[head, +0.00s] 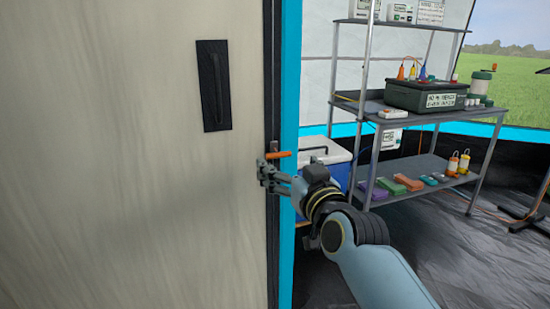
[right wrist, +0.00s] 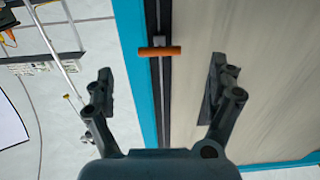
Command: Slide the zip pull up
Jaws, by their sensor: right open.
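The orange zip pull (head: 281,154) sits crosswise on its small slider, on the dark vertical zip track (head: 271,80) beside the bright blue edge strip. My right gripper (head: 268,172) is just below the pull in the head view. In the right wrist view the pull (right wrist: 160,52) shows between and slightly beyond the spread fingertips of my right gripper (right wrist: 162,74). Both fingers stand clear of it, with nothing held. The track (right wrist: 158,18) runs on between the fingers. My left gripper is not in view.
A pale panel (head: 120,200) with a dark handle patch (head: 214,86) fills the left. To the right stand a blue and white cool box (head: 325,152) and a metal shelf rack (head: 430,112) loaded with equipment. Dark floor (head: 460,250) is open at the lower right.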

